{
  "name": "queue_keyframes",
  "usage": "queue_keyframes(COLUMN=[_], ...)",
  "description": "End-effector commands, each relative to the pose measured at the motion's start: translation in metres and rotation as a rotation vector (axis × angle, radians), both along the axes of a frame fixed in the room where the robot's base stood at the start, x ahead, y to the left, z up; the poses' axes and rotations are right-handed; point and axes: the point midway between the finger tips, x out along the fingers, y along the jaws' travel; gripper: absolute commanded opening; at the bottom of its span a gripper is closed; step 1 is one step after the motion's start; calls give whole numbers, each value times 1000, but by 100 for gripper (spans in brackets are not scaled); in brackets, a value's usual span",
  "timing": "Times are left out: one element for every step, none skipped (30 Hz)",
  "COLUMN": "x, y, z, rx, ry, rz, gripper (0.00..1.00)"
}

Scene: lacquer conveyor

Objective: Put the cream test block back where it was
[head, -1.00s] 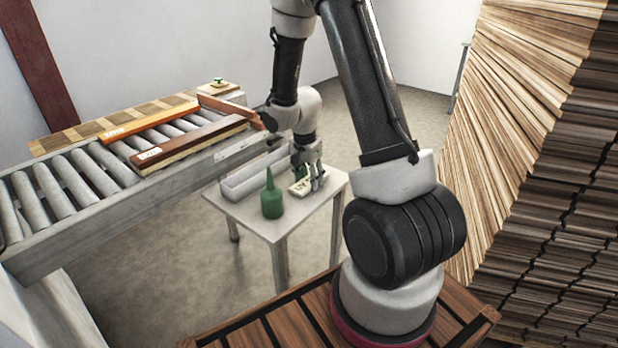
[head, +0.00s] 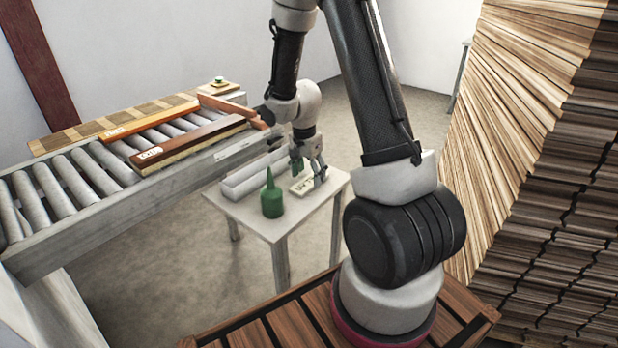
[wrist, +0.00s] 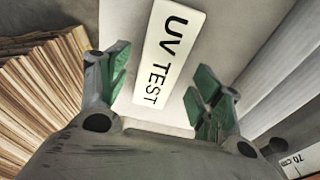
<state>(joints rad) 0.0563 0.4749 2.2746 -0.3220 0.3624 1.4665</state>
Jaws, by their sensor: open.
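The cream test block (head: 302,186) lies on the small white table (head: 236,208), near its right side. In the wrist view the cream block (wrist: 168,55) shows its face with the words UV TEST, and it lies between and beyond my fingertips. My gripper (head: 309,175) is just over the block with its fingers spread. In the wrist view my gripper (wrist: 162,85) has its two green-padded fingers apart, one on each side of the block, with clear gaps. Whether the fingertips are level with the block or above it is hard to tell.
A green pointed bottle (head: 271,198) stands on the table left of the block. A long pale channelled holder (head: 240,184) lies behind it. The roller conveyor (head: 110,208) carries an orange bar (head: 150,118) and a brown bar (head: 190,142). Stacked wood strips (head: 540,150) stand at right.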

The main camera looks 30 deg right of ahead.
Motion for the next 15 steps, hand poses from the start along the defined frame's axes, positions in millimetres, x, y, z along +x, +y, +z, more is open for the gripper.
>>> queue_keyframes(x=[1, 1, 1, 1, 0, -1, -1, -1, -2, -2, -2, -3, -3, -4, -4], y=[2, 3, 3, 4, 5, 6, 7, 7, 8, 9, 10, 10, 11, 11, 12], z=[12, 18, 28, 35, 42, 51, 58, 64, 72, 77, 82, 88, 91, 94, 98], rx=[0, 1, 0, 1, 0, 1, 1, 1, 1, 1, 2, 2, 1, 1, 1], ry=[-7, -7, -7, -8, -7, -6, -7, -6, -6, -6, -5, -5, -4, -3, -3], rz=[1, 1, 1, 0, 1, 1, 0, 0, 1, 2, 1, 1, 0, 0, 0], gripper=[66, 66, 66, 66, 66, 66, 66, 66, 66, 66, 66, 66, 66, 66, 66])
